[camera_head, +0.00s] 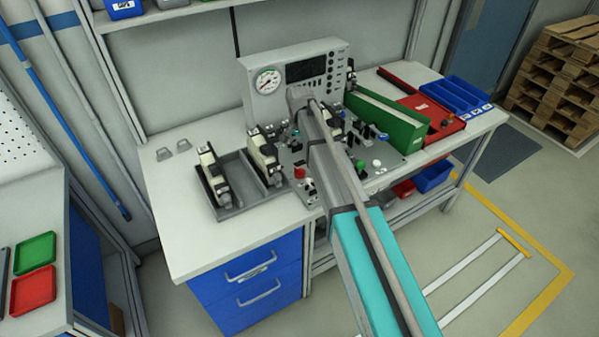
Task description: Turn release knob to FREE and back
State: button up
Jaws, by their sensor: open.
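A control panel (397,158) lies on the bench with several small coloured knobs and switches. A red knob (299,172) is at its front left, and a white knob (376,163) and a green knob (361,165) are at its right. I cannot tell which one is the release knob, and no FREE marking is readable. My arm reaches over the middle of the panel and covers part of it. My gripper is hidden behind my arm, so its place relative to the knobs cannot be seen.
A gauge box (262,106) stands behind the panel. A grey tray (233,207) with black-and-cream units is at left. A green bin (388,122), a red tray (440,128) and blue bins (462,92) are at right. The bench's left end (185,235) is mostly clear.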

aim_at(300, 169)
jog(key=shift+f+b, duration=5.7)
jog(key=shift+f, duration=0.25)
jog(key=c, duration=1.2)
jog(key=shift+o, duration=0.2)
jog(key=shift+n, duration=0.4)
jog(key=n, duration=1.1)
jog(key=shift+s, duration=0.1)
